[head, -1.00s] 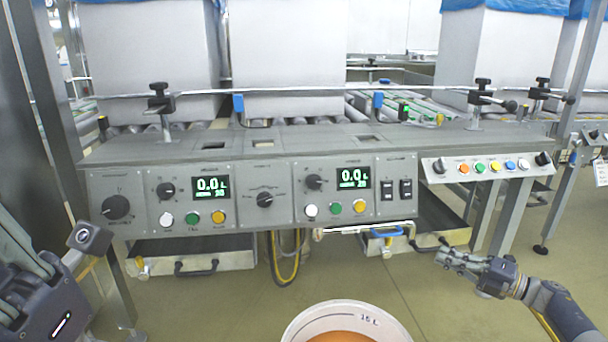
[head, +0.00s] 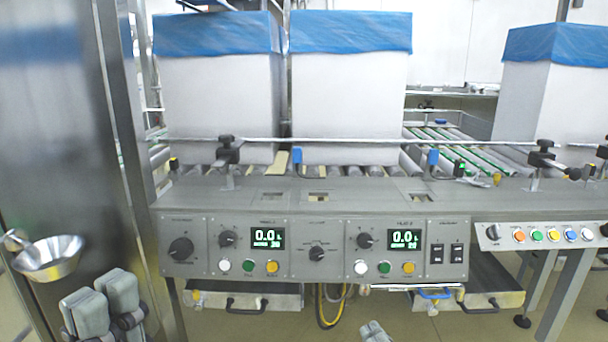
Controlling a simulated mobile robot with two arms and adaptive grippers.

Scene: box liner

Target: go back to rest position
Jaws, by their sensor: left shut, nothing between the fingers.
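My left gripper (head: 104,303) is at the bottom left with its grey finger pads pointing up. It is shut and empty, in front of the steel cabinet. The tip of my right gripper (head: 375,332) just shows at the bottom edge below the control panel. Most of it is out of the picture, so its jaws cannot be judged.
A metal bowl (head: 48,259) is beside the steel cabinet (head: 50,120), close to my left gripper. The grey control panel (head: 318,247) spans the front. White boxes with blue liners (head: 351,105) stand on the rollers behind. Open floor shows below.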

